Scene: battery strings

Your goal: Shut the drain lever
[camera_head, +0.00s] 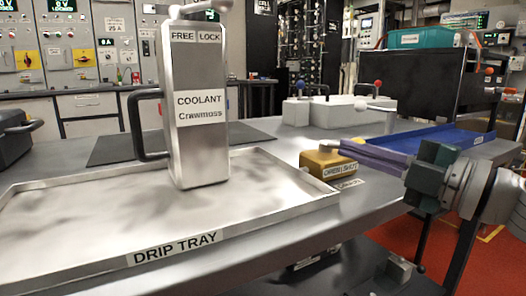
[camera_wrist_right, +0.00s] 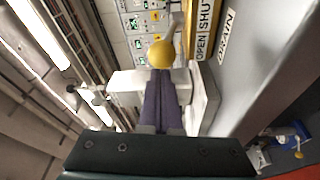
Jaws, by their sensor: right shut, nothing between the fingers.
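The drain valve is a brass-yellow block (camera_head: 328,165) on the bench, right of the drip tray, with an OPEN/SHUT label on its front and a DRAIN label by it. In the right wrist view its OPEN and SHUT plate (camera_wrist_right: 204,30) shows at the top. A yellow ball knob (camera_wrist_right: 160,54) on a pale lever shows just beyond my fingertips; I cannot tell whether they touch it. My right gripper (camera_head: 345,148) is shut and empty, its purple fingers pointing left beside the block. The knob is not clear in the head view. My left gripper is not in view.
A metal drip tray (camera_head: 60,262) holds a tall COOLANT canister (camera_head: 198,140) with a black side handle. White boxes with ball-ended levers (camera_head: 340,110) stand behind. A blue tray (camera_head: 425,137) lies behind my right arm.

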